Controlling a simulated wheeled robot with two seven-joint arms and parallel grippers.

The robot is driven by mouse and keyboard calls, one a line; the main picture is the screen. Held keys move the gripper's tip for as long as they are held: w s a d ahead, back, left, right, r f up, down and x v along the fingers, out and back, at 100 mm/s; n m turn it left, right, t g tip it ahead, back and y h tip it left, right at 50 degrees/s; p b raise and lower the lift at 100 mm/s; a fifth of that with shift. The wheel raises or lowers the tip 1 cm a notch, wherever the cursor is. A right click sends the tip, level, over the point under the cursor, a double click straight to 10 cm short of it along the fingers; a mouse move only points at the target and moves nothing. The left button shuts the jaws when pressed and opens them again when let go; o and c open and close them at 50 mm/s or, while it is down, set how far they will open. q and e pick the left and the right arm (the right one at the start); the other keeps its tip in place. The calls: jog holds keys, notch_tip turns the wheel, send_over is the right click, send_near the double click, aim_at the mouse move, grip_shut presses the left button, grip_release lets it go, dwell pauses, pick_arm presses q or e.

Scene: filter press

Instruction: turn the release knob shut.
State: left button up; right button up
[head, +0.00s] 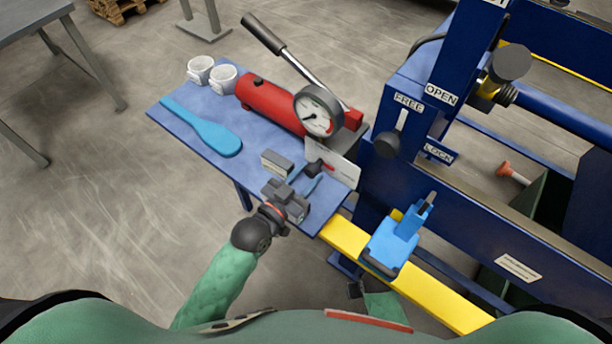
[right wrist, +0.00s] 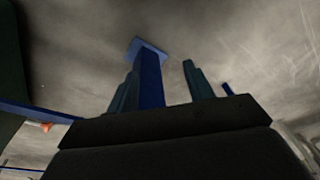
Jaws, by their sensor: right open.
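The release knob (head: 314,169) is a small dark knob with a red mark beside it, at the foot of the pump's gauge (head: 319,111). My left gripper (head: 304,181) reaches over the front of the blue table, just short of the knob. Its fingers look apart, with nothing seen between them, and I see no contact with the knob. My right gripper (right wrist: 160,88) is open in the right wrist view. A blue post (right wrist: 150,78) shows beyond and between its fingers.
The blue table (head: 180,140) carries the red pump cylinder (head: 268,105), a long lever (head: 290,60), two white cups (head: 222,78) and a blue paddle (head: 210,132). The blue press frame (head: 470,190) stands right. A light-blue tool (head: 392,246) sits on the yellow rail (head: 440,298).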

pick_arm(q)
jog(key=n+p, duration=0.2)
jog(key=shift+n, duration=0.4)
jog(key=shift+c, duration=0.2)
pick_arm(e)
notch_tip(320, 180, down, 8)
jog(key=s+d, duration=0.1)
jog(key=s, duration=0.1)
jog(key=shift+s+d, duration=0.15)
jog(key=shift+s, duration=0.05)
pick_arm(q)
jog(key=o, duration=0.7)
pick_arm(e)
jog(key=shift+r, duration=0.1)
pick_arm(q)
jog(key=shift+s+a, duration=0.15)
jog(key=shift+s, duration=0.05)
jog(key=p+v, duration=0.1)
jog(key=v, duration=0.4)
jog(key=shift+s+a, duration=0.25)
jog(key=shift+s, duration=0.1)
jog(key=shift+s+a, duration=0.45)
jog(key=shift+s, duration=0.15)
pick_arm(e)
jog(key=shift+w+d+f, duration=0.1)
jog(key=shift+d+f, duration=0.05)
jog(key=shift+f, duration=0.55)
jog(key=shift+w+d+f, duration=0.1)
jog(key=shift+d+f, duration=0.05)
jog(key=shift+f, duration=0.5)
